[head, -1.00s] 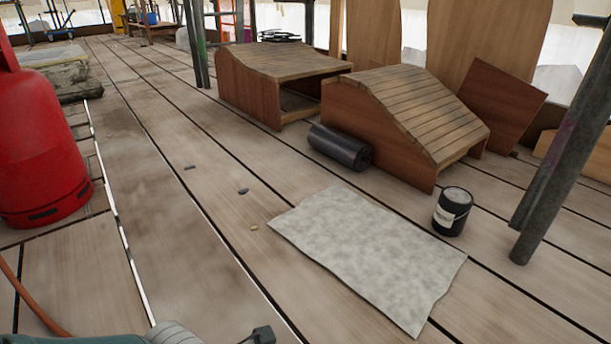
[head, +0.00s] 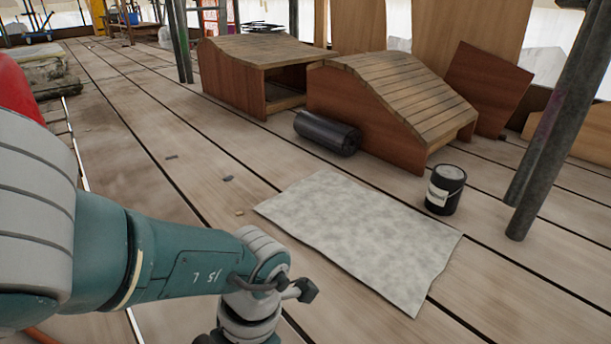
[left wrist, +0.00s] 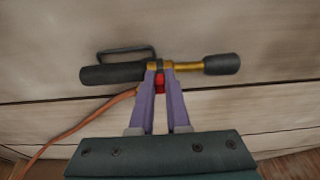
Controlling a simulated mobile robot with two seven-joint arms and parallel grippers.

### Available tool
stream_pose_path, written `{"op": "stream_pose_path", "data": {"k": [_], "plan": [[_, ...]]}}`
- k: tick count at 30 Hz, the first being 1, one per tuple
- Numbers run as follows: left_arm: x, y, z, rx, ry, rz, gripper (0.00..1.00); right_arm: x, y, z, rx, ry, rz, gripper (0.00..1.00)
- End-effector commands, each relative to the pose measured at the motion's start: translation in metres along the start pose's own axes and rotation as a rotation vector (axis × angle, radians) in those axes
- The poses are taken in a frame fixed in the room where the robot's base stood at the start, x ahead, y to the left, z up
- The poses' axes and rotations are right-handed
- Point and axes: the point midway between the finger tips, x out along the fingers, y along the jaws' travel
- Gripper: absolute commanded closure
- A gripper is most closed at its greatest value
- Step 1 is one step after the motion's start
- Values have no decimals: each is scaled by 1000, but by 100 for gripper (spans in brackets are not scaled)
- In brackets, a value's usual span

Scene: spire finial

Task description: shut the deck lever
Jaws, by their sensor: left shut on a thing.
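In the left wrist view, a torch-like tool lies against the pale planks, with a black handle (left wrist: 112,74), a brass tube (left wrist: 190,66) and a black end (left wrist: 221,64). A small red part (left wrist: 160,84), perhaps the lever, shows at the tool's middle between my purple fingers. My left gripper (left wrist: 160,68) is shut on this red part, its fingertips at the brass section. An orange hose (left wrist: 84,127) runs from the tool down to the left. In the head view my left arm reaches in from the left, and its gripper is below the picture's edge. My right gripper is in neither view.
A red cylinder (head: 19,92) stands at the left edge, partly behind my arm. A grey sheet (head: 370,235) lies on the deck, with a black can (head: 445,190), a dark roll (head: 327,133) and slatted wooden boxes (head: 400,105) beyond. The planks at centre left are mostly clear.

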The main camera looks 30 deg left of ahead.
Motion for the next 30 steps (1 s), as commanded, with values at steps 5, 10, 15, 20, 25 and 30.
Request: {"op": "stream_pose_path", "data": {"k": [5,10,15,20,25,30], "plan": [[1,0,1,1,1,1,100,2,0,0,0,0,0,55],[1,0,1,2,1,1,100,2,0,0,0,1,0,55],[1,0,1,2,1,0,83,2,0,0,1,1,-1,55],[0,0,1,1,2,0,65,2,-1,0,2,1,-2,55],[0,0,1,1,3,0,55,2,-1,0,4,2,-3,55],[-1,0,0,1,4,0,55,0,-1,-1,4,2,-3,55]]}}
